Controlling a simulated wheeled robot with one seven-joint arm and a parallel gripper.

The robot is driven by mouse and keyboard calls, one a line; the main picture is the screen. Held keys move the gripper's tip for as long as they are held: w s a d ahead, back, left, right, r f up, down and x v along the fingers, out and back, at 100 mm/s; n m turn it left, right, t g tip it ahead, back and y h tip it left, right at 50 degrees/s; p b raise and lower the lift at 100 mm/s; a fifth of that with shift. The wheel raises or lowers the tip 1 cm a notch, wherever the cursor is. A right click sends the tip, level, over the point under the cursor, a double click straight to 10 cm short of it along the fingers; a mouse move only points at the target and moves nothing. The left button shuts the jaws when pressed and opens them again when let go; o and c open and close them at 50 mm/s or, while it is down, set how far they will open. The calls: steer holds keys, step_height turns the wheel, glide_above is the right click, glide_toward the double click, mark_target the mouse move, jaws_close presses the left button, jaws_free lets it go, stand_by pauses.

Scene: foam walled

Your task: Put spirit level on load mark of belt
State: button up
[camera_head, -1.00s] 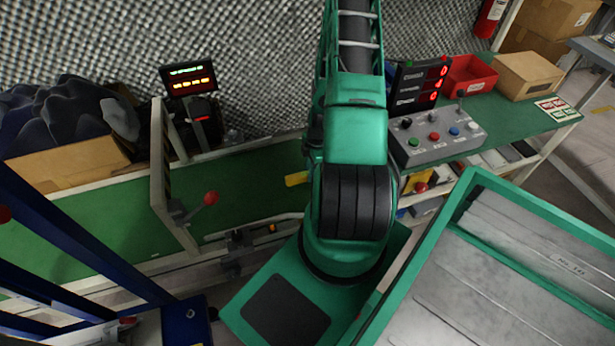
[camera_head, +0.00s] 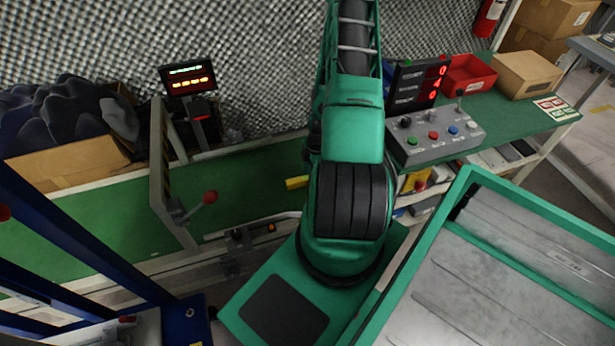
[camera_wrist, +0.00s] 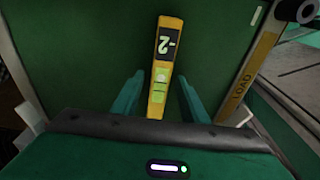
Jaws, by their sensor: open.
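The spirit level (camera_wrist: 157,103) is yellow with a dark display reading "-2" and a green vial. It lies on the green belt (camera_wrist: 80,40) in the wrist view. My gripper (camera_wrist: 159,84) is open, with one green finger on each side of the level and visible gaps between. The yellow load mark (camera_wrist: 240,86), lettered "LOAD", runs along the belt's edge to the right of the level. In the head view my arm hides the gripper. A short yellow piece (camera_head: 297,183) shows beside my arm on the belt; I cannot tell surely whether it is the level.
A control box (camera_head: 435,135) and a red bin (camera_head: 470,73) are on the right bench. The belt (camera_head: 80,225) looks bare left of my arm.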

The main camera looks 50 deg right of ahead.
steer(key=s+a+r+m+h, duration=0.1)
steer(key=a+r+m, duration=0.15)
steer(key=r, duration=0.95)
steer(key=s+a+r+m+g, duration=0.1)
steer(key=r+m, duration=0.2)
steer(key=r, duration=0.8)
steer(key=s+a+r+m+h, duration=0.1)
steer(key=a+r+m, duration=0.15)
steer(key=r, duration=0.95)
steer(key=s+a+r+m+y, duration=0.1)
steer(key=s+a+r+m, duration=0.9)
steer(key=a+r, duration=0.1)
steer(key=shift+s+r, duration=0.35)
steer(key=shift+r, duration=0.3)
